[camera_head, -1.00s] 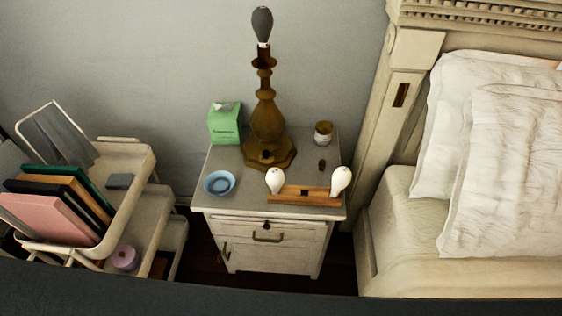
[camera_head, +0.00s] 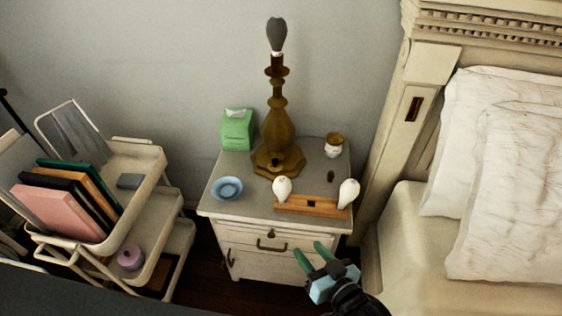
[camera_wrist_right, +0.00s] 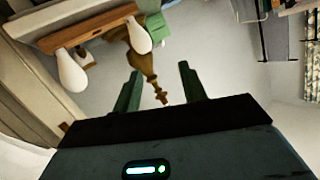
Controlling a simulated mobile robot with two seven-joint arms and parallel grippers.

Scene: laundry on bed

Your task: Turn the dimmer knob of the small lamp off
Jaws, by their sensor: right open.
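A brass lamp (camera_head: 281,125) with a dark bulb on top stands upright on the nightstand; a small dark knob-like part (camera_head: 276,162) shows at its base. In front of it lies a low wooden lamp base (camera_head: 312,206) with two white bulbs, one at each end. A small dark object (camera_head: 331,176) lies behind that base. I cannot tell which part is the dimmer knob. My right gripper (camera_head: 312,254) is open and empty, in front of the nightstand drawers, apart from both lamps. In the right wrist view the brass lamp (camera_wrist_right: 139,52) shows beyond the fingers. My left gripper is not in view.
The nightstand (camera_head: 222,212) also holds a blue bowl (camera_head: 227,188), a green tissue box (camera_head: 237,131) and a small cup (camera_head: 333,145). A white cart (camera_head: 148,165) with books stands left. The bed (camera_head: 405,240) and its headboard close off the right side.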

